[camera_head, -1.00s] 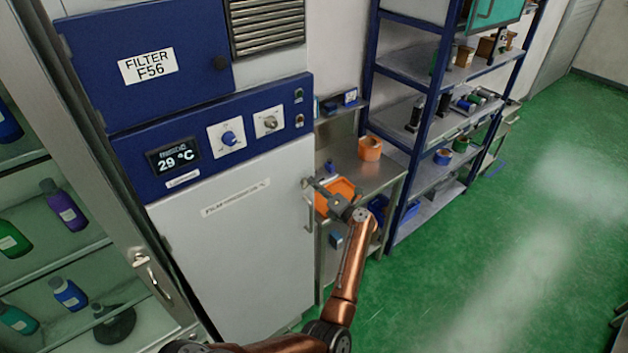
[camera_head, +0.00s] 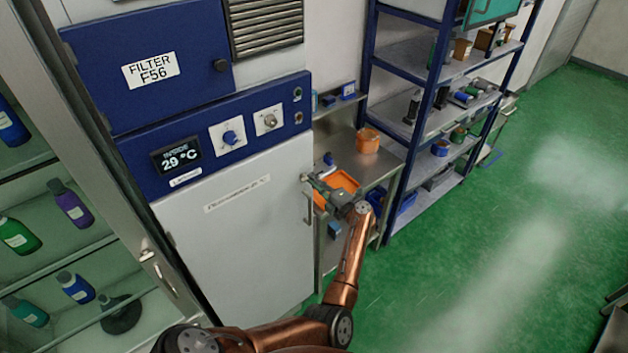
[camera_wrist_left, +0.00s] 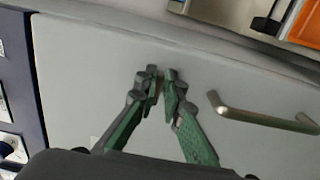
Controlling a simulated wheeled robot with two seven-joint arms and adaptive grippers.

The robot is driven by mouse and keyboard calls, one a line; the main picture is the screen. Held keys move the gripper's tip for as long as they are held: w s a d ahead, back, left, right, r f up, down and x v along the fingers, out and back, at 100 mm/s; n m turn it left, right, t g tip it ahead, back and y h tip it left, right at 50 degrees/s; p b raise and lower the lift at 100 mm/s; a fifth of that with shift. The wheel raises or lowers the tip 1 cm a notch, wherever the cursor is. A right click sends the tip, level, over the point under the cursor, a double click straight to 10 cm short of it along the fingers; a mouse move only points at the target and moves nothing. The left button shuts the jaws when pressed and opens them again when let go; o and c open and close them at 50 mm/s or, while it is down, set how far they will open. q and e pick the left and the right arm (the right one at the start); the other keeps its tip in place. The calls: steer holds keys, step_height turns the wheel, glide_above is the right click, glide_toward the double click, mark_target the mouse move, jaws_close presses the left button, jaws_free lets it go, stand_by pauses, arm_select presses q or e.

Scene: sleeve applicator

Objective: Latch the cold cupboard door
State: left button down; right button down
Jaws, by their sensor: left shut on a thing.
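The pale grey-white cupboard door (camera_head: 235,245) sits below a blue panel whose display reads 29 °C. It appears closed, flush with its frame. Its bar handle (camera_head: 308,208) is on the right edge; the handle also shows in the left wrist view (camera_wrist_left: 262,117). My left gripper (camera_head: 312,182) is at the door's right edge, just above the handle. In the left wrist view its green-grey fingers (camera_wrist_left: 160,80) are close together, beside the handle and apart from it. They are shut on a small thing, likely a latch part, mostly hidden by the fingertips. My right gripper is not in view.
A glass-fronted cabinet (camera_head: 158,255) with several bottles and a lever handle stands at the left. A steel table (camera_head: 350,150) with an orange tray (camera_head: 342,183) and an orange pot (camera_head: 368,140) is right of the cupboard.

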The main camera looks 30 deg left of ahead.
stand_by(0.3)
arm_select(q)
steer(key=c, duration=2)
jaws_free()
steer(key=shift+c, duration=0.2)
step_height(320, 180, up, 10)
steer(key=shift+d+f, duration=0.1)
steer(key=shift+f, duration=0.15)
steer(key=shift+w+r, duration=0.1)
steer(key=shift+r, duration=0.1)
